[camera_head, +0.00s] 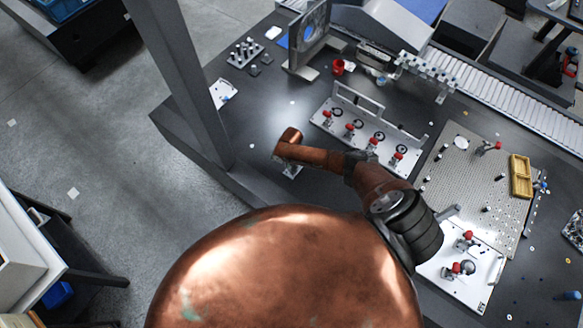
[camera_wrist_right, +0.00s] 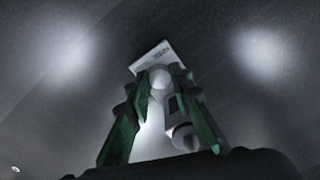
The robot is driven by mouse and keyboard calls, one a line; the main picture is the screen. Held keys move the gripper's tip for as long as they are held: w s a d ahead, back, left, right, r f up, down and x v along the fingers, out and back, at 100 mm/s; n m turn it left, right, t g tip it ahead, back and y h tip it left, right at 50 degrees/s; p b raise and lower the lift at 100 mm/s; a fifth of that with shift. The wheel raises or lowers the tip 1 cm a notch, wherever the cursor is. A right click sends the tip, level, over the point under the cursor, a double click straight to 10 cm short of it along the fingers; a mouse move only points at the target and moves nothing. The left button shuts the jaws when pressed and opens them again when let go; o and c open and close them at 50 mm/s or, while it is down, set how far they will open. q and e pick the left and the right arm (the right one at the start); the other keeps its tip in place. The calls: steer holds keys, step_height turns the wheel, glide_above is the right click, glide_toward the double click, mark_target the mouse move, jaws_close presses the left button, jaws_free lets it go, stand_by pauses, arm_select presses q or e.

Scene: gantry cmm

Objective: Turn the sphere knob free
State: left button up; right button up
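My right gripper (camera_wrist_right: 160,78) points down at a pale sphere knob (camera_wrist_right: 160,81) in the right wrist view. The knob lies between the two green-sided fingers, near their tips. I cannot tell whether the fingers touch it. A small light plate (camera_wrist_right: 150,56) shows beyond the knob, and a pale cylindrical part (camera_wrist_right: 184,136) lies nearer, beside the right finger. In the head view my copper right arm reaches over the dark table and hides most of the gripper and the knob. A bit of light plate (camera_head: 292,171) shows below the arm's end. My left gripper is not in view.
A white panel with several red-handled clamps (camera_head: 327,120) stands behind my right arm. Another white plate (camera_head: 480,285) with red clamps is at the lower right, near a perforated plate (camera_head: 470,190) and yellow tray (camera_head: 520,177). A grey post (camera_head: 180,70) rises left of the arm.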

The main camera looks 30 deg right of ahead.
jaws_close()
steer(key=shift+a, duration=0.1)
